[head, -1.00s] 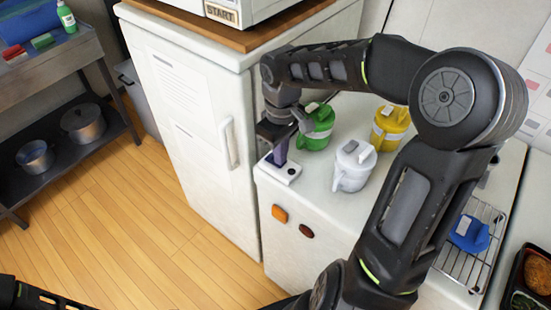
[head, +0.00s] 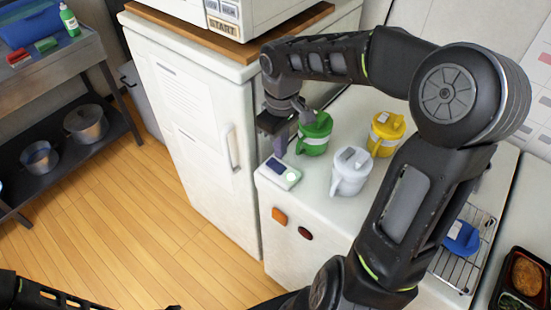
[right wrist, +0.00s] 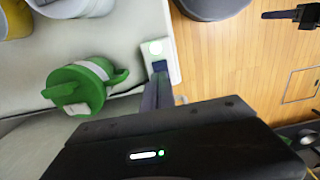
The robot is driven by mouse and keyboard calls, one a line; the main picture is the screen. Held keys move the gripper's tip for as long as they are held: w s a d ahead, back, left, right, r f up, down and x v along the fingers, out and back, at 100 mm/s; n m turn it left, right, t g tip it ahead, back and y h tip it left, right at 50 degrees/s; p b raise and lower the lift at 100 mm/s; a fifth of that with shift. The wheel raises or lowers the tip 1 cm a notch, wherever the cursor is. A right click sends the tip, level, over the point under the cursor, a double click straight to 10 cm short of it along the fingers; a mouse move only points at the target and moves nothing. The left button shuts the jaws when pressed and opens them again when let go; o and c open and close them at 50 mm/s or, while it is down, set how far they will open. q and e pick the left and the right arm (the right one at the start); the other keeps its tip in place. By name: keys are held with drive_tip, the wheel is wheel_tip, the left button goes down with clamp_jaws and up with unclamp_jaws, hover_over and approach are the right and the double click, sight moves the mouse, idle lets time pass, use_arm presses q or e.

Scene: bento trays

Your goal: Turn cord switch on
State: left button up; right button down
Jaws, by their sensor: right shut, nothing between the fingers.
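The cord switch (head: 280,172) is a small white box on the front left corner of the white counter. It has a dark blue rocker and a round lamp that glows pale green. It also shows in the right wrist view (right wrist: 158,49), with its lamp bright. My right gripper (head: 283,150) is shut and empty, just above and behind the switch in the head view. In the right wrist view its fingers (right wrist: 160,82) point at the rocker end; contact cannot be told. My left gripper (right wrist: 280,15) shows small at the top right of the right wrist view, its opening unclear.
A green jug (head: 315,134) stands close to my right gripper. A white jug (head: 350,172) and a yellow jug (head: 386,133) stand farther right. A white fridge (head: 195,130) is on the left. A wire rack (head: 470,262) is on the right.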

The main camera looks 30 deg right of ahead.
drive_tip(key=shift+r+p, duration=0.45)
drive_tip(key=shift+r, duration=0.4)
drive_tip(key=a+f+m+y, duration=0.1)
drive_tip(key=a+f+y, duration=0.4)
drive_tip(key=a+f, duration=1.25)
drive_tip(key=s+a+f+m+h, duration=0.1)
drive_tip(key=s+a+f+m, duration=0.3)
drive_tip(key=s+f, duration=1.1)
drive_tip(key=a, duration=0.3)
drive_tip(key=shift+s, duration=0.15)
